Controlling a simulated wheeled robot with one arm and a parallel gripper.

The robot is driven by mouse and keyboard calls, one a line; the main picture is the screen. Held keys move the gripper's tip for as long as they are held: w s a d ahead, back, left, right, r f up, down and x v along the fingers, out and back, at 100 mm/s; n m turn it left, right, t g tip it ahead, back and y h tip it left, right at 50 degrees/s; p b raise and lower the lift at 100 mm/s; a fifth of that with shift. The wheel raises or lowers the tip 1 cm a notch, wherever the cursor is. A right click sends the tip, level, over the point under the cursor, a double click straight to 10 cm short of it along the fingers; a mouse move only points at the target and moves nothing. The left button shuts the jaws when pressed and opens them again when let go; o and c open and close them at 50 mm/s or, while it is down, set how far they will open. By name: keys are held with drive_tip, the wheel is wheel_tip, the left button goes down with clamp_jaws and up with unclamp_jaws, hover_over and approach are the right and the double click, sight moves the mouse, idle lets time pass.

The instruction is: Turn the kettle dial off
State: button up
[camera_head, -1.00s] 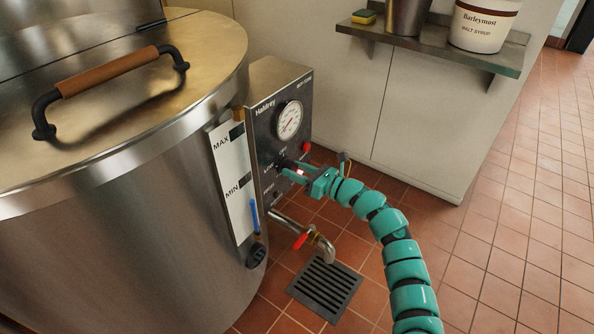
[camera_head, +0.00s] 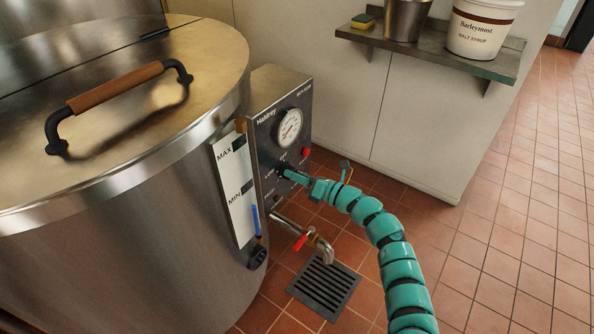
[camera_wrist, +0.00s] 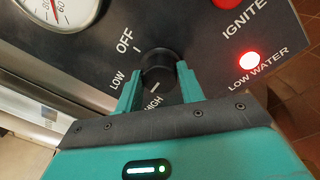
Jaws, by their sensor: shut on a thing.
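The black kettle dial (camera_wrist: 158,66) sits on the dark control panel (camera_wrist: 95,62) in the wrist view, with OFF, LOW and HIGH printed around it. A pale line near the dial's lower edge faces HIGH; I cannot tell whether it is on the knob or the panel. My gripper (camera_wrist: 158,82) has one teal finger on each side of the dial and is shut on it. In the head view my gripper (camera_head: 288,171) meets the front of the panel (camera_head: 270,150) below the gauge and mostly hides the dial.
The steel kettle (camera_head: 130,240) fills the left. A gauge (camera_head: 290,128) and red button (camera_head: 305,151) are above the dial. A red LOW WATER light (camera_wrist: 249,61) glows. A tap with a red handle (camera_head: 301,241) sticks out below, over a floor drain (camera_head: 324,287).

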drive_tip(key=shift+f+m+t+h+p, duration=0.15)
drive_tip(key=shift+m+t+p, duration=0.2)
drive_tip(key=shift+m+p, duration=4.05)
drive_tip(key=shift+m+t+h+p, duration=0.15)
drive_tip(key=shift+m+t+p, duration=0.2)
drive_tip(key=shift+m+p, duration=4)
drive_tip(key=m+b, duration=0.2)
drive_tip(key=shift+s+m, duration=0.1)
drive_tip(key=shift+m, duration=0.25)
drive_tip(key=o, duration=1)
drive_tip(key=shift+f, duration=0.1)
drive_tip(key=p+v, duration=0.1)
drive_tip(key=v, duration=1.6)
drive_tip(key=shift+d, duration=0.15)
